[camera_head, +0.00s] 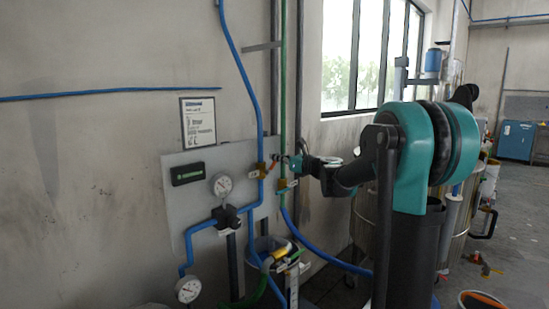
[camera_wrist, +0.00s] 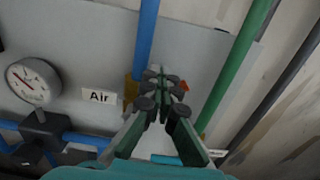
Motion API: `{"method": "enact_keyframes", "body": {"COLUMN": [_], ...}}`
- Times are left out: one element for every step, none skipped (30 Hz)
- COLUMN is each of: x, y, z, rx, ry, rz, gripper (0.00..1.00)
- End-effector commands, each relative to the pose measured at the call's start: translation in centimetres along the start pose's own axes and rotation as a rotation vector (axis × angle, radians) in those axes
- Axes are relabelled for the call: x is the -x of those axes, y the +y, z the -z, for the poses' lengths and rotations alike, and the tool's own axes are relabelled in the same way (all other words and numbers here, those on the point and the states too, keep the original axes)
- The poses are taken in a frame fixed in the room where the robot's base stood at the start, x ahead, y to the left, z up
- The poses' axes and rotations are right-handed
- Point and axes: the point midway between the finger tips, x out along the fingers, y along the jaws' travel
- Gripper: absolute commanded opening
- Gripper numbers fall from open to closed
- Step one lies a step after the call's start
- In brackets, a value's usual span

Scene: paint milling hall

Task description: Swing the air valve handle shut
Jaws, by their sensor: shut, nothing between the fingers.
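The air valve (camera_head: 261,171) is a brass body on the vertical blue pipe. It also shows in the wrist view (camera_wrist: 131,92), beside a white "Air" label (camera_wrist: 99,96). Its orange-red handle (camera_head: 274,161) points to the right and slightly up in the head view. In the wrist view only a red bit of the handle (camera_wrist: 185,87) shows, right of my fingertips; they hide the rest. My gripper (camera_wrist: 161,83) is shut and empty, in front of the valve and handle. It also shows in the head view (camera_head: 294,162). I cannot tell whether it touches the handle.
A green pipe (camera_wrist: 236,62) runs just right of the blue pipe (camera_wrist: 147,35). A gauge (camera_wrist: 33,82) sits left of the valve on the grey panel (camera_head: 178,212). A bucket with hoses (camera_head: 265,245) stands below. A window (camera_head: 365,55) is to the right.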

Motion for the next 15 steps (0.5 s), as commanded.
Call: {"method": "enact_keyframes", "body": {"x": [0.02, 0.03, 0.03, 0.04, 0.04, 0.04, 0.04, 0.04, 0.04, 0.04, 0.04, 0.04, 0.04, 0.04, 0.03], "y": [-0.35, -0.46, -0.57, -0.61, -0.63, -0.63, -0.62, -0.61, -0.61, -0.61, -0.6, -0.61, -0.63, -0.67, -0.75], "z": [0.14, 0.2, 0.26, 0.29, 0.3, 0.31, 0.3, 0.3, 0.3, 0.3, 0.3, 0.31, 0.33, 0.37, 0.43], "rx": [0.0, 0.0, 0.0, 0.0, 0.0, 0.0, 0.0, 0.0, 0.0, 0.0, 0.0, 0.0, 0.0, 0.0, 0.0], "ry": [0.0, 0.0, 0.0, 0.0, 0.0, 0.0, 0.0, 0.0, 0.0, 0.0, 0.0, 0.0, 0.0, 0.0, 0.0], "rz": [0.002, 0.002, 0.002, 0.002, 0.002, 0.001, 0.001, 0.001, 0.001, 0.001, 0.001, 0.001, 0.001, 0.001, 0.001], "gripper": [0.0, 0.0, 0.0, 0.0, 0.0, 0.0, 0.0, 0.0, 0.0, 0.0, 0.0, 0.0, 0.0, 0.0, 0.0]}}
